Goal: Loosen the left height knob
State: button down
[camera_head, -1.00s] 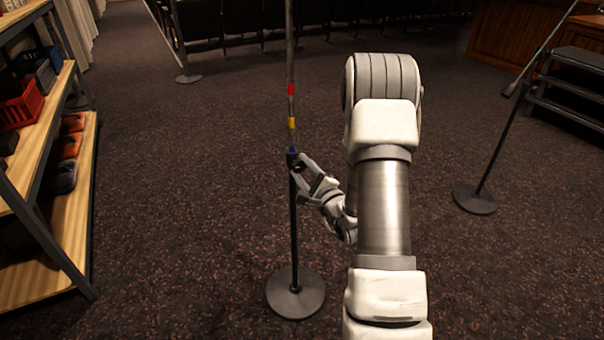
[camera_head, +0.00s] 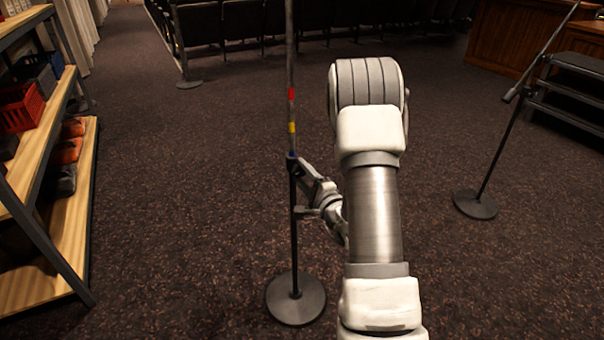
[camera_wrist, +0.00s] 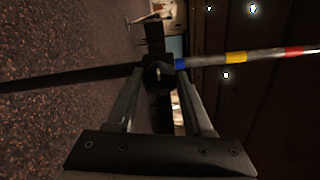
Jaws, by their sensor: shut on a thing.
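The left microphone stand has a black lower tube (camera_head: 294,245), a thinner grey upper tube (camera_head: 291,60) with red, yellow and blue bands, and a round base (camera_head: 296,298). Its dark height knob (camera_wrist: 158,75) sits at the collar below the blue band, centred in the wrist view. My gripper (camera_head: 302,178) reaches the collar from the right. In the wrist view its two fingers stand on either side of the knob, shut on it. The finger contact is dark and partly hidden; in the head view the knob is hidden by my gripper.
A shelf (camera_head: 75,215) with a red crate (camera_head: 20,107) and shoes stands at the left. Another microphone stand (camera_head: 476,203) stands at the right beside dark steps (camera_head: 575,95). Rows of seats (camera_head: 240,20) line the back. The carpet between is open.

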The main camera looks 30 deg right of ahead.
jog(key=shift+c, duration=1.5)
grip_release()
jog(key=s+p, duration=0.4)
jog(key=s, duration=1.3)
jog(key=shift+s+d, duration=0.25)
jog(key=shift+d, duration=0.05)
